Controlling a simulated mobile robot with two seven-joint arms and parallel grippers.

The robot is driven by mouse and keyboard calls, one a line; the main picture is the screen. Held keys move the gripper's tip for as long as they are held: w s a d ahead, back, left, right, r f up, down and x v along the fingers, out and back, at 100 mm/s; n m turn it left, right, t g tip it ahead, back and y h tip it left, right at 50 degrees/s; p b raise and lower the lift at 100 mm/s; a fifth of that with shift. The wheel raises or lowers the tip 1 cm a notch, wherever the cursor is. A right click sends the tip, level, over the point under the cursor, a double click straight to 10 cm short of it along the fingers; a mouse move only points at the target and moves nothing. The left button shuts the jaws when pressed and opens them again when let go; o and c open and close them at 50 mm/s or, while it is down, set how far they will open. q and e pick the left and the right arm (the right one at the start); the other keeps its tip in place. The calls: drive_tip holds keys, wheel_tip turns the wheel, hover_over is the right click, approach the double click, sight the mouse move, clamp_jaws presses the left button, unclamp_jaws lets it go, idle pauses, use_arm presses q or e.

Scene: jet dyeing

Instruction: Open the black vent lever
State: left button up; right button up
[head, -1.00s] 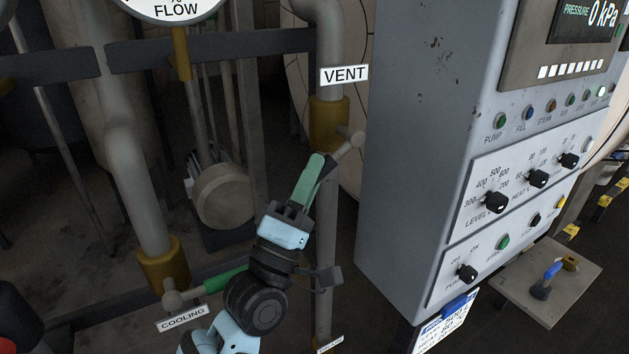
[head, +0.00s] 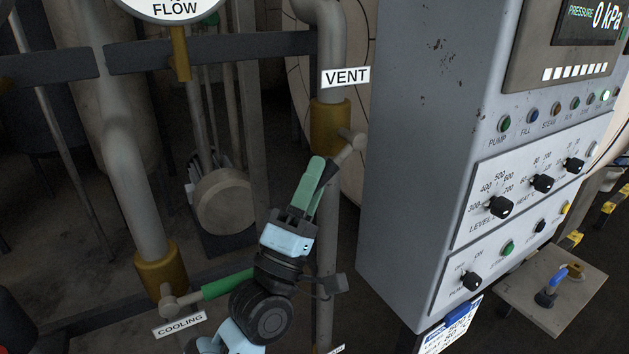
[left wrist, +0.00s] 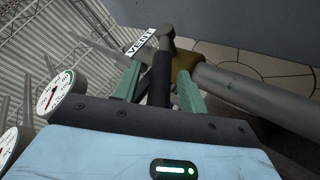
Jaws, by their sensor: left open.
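The black vent lever (head: 327,174) angles down and left from a grey pivot on the brass vent valve (head: 331,127), below the VENT sign (head: 345,77). In the left wrist view the black lever (left wrist: 161,78) runs between the two green fingers of my left gripper (left wrist: 158,90). My left gripper (head: 312,182) is open, with one finger on each side of the lever. Contact cannot be made out. In the head view the fingers hide much of the lever. My right gripper does not show.
A grey control cabinet (head: 420,150) with knobs and buttons stands close to the right. A green-handled COOLING valve (head: 228,284) is at lower left. The vent pipe (head: 329,60) runs vertically beside my gripper. A small shelf (head: 560,300) juts out at lower right.

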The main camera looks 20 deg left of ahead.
use_arm(q)
drive_tip(key=shift+f, duration=0.1)
drive_tip(key=b+v, duration=0.2)
drive_tip(key=v, duration=0.5)
drive_tip(key=shift+s+f, duration=0.2)
drive_tip(key=shift+s, duration=0.1)
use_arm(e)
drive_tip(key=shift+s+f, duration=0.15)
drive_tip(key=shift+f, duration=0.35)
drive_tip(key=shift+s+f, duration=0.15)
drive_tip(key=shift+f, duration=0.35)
